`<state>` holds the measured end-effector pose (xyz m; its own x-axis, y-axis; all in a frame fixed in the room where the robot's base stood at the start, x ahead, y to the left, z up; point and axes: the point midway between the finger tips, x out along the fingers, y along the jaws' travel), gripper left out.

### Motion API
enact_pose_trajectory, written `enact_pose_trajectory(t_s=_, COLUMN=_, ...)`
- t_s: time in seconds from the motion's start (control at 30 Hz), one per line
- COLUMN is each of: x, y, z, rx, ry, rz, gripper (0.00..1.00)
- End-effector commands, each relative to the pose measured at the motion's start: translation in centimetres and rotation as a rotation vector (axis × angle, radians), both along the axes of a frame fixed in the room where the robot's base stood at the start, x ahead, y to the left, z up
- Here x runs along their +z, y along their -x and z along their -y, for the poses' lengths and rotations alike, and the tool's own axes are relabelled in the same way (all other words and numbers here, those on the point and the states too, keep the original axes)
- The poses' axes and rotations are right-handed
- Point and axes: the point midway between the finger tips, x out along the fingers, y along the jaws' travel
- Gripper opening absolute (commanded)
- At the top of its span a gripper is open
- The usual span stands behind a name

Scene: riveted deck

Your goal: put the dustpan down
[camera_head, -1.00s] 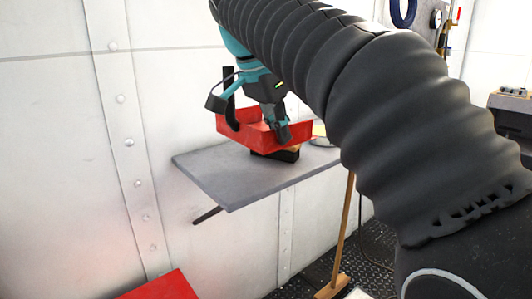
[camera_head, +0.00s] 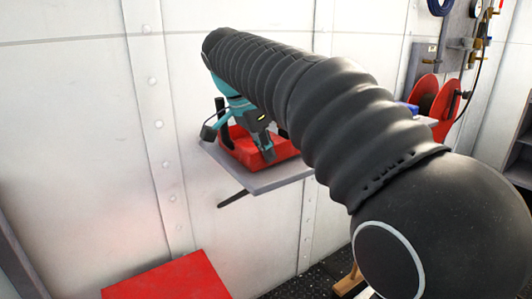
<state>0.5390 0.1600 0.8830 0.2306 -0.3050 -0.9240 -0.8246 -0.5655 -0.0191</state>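The dustpan (camera_head: 284,150) is red with raised walls. It is low over the grey wall shelf (camera_head: 272,184), near its left end; I cannot tell whether its underside fully rests there. The exact finger contact is small and partly hidden. My arm hides the right part of the shelf.
A white riveted wall (camera_head: 80,120) stands behind the shelf. A red flat-topped object (camera_head: 170,280) is at the lower left. A red reel (camera_head: 436,100) and gauges (camera_head: 476,10) are at the right. The shelf's front left edge is bare.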

Motion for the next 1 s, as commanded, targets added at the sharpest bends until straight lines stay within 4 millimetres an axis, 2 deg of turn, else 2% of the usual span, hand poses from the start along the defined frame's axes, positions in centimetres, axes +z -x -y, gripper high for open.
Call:
enact_pose_trajectory(t_s=0.17, x=-0.1, y=0.0, z=0.0, rx=0.0, ry=0.001, rz=-0.001, gripper=0.0)
enact_pose_trajectory(t_s=0.3, x=-0.1, y=0.0, z=0.0, rx=-0.001, ry=0.001, rz=-0.002, gripper=0.31)
enact_pose_trajectory(t_s=0.67, x=0.3, y=0.1, z=-0.1, rx=0.0, ry=0.0, rz=0.001, gripper=0.31)
enact_pose_trajectory(t_s=0.83, x=2.3, y=0.5, z=-0.8, rx=0.002, ry=-0.001, rz=0.004, gripper=0.31)
enact_pose_trajectory(t_s=1.0, x=5.6, y=1.3, z=-1.9, rx=0.002, ry=-0.001, rz=0.004, gripper=0.31)
